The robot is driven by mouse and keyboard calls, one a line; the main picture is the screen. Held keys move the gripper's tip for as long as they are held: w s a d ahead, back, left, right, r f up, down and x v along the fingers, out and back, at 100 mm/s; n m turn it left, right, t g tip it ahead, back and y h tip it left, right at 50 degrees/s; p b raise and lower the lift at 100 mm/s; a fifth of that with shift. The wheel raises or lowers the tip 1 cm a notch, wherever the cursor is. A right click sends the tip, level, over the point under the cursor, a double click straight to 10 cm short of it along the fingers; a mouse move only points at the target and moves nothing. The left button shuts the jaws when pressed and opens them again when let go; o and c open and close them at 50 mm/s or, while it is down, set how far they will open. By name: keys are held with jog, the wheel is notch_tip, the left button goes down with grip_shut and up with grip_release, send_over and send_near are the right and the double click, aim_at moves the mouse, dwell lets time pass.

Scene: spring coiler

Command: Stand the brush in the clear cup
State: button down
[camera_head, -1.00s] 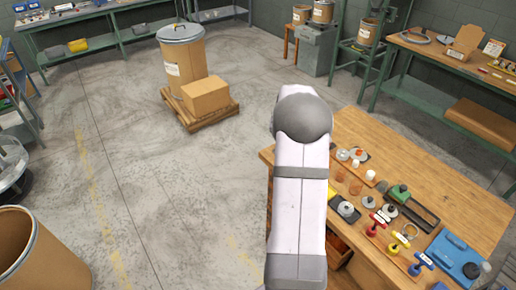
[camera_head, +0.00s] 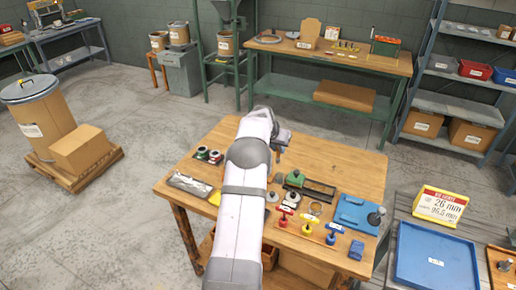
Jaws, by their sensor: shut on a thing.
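My gripper (camera_head: 279,140) shows only in part past the end of my pale arm, over the back middle of the wooden workbench (camera_head: 215,148). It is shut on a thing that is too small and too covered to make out. I cannot pick out the brush anywhere on the bench. I cannot pick out the clear cup either; my arm covers the middle of the bench, where small containers stood in the earlier view.
Red-handled (camera_head: 284,216), yellow-handled (camera_head: 307,225) and blue-handled (camera_head: 333,234) tools stand at the bench front. Spools (camera_head: 208,155) sit at the left. The bench's back right is clear.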

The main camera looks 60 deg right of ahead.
jog(key=shift+s+d+f, duration=0.1)
jog(key=shift+s+d, duration=0.15)
jog(key=shift+s, duration=0.3)
jog(key=shift+f, duration=0.1)
jog(key=b, duration=0.3)
send_over(279, 178)
jog(key=shift+w+d+f, duration=0.1)
jog(key=shift+d+f, duration=0.05)
jog(key=shift+f, duration=0.7)
jog(key=shift+w+d+f, duration=0.1)
jog(key=shift+d+f, duration=0.05)
jog(key=shift+f, duration=0.75)
jog(key=shift+d+f, duration=0.15)
jog(key=shift+f, duration=0.7)
jog(key=shift+b, duration=0.6)
jog(key=shift+f+b, duration=1.75)
jog(key=shift+f, duration=0.05)
dwell(2.0)
